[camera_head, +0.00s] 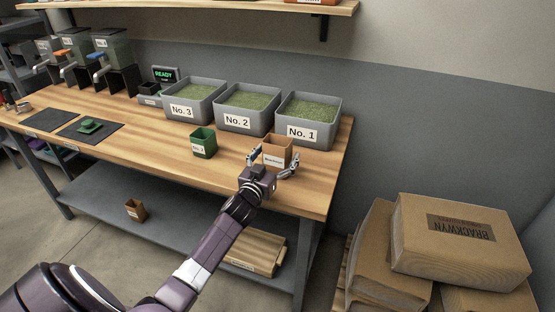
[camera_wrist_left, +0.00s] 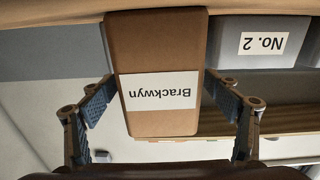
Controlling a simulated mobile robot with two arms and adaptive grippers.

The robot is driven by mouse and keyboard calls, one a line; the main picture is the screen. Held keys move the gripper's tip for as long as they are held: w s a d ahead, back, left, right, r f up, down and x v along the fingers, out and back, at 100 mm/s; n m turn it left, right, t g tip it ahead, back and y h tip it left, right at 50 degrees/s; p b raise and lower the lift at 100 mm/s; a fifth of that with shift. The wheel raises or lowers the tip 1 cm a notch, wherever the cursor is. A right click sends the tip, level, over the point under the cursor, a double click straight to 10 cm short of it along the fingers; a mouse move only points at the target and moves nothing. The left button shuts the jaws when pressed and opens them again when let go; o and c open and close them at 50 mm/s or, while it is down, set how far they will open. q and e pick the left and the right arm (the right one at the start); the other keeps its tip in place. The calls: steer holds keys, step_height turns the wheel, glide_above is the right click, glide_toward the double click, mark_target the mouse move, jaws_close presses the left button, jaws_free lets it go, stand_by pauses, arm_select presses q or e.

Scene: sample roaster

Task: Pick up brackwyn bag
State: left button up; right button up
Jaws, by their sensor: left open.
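The small brown Brackwyn bag (camera_head: 277,143) stands upright near the right end of the wooden table, its white label facing me. In the left wrist view the Brackwyn bag (camera_wrist_left: 160,50) appears upside down and fills the middle, with its label readable. My left gripper (camera_head: 272,164) is open at the bag, with one finger on each side of it. In the wrist view the fingertips are close beside the bag's sides; I cannot tell whether they touch. My right gripper is not in view.
Grey bins No. 1 (camera_head: 303,132), No. 2 (camera_head: 236,122) and No. 3 (camera_head: 181,111) stand behind the bag. A green container (camera_head: 203,147) stands to its left. Large sacks (camera_head: 460,240) are stacked at right. A shelf (camera_head: 170,205) lies below the table.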

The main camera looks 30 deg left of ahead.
arm_select(q)
steer(key=c, duration=1.3)
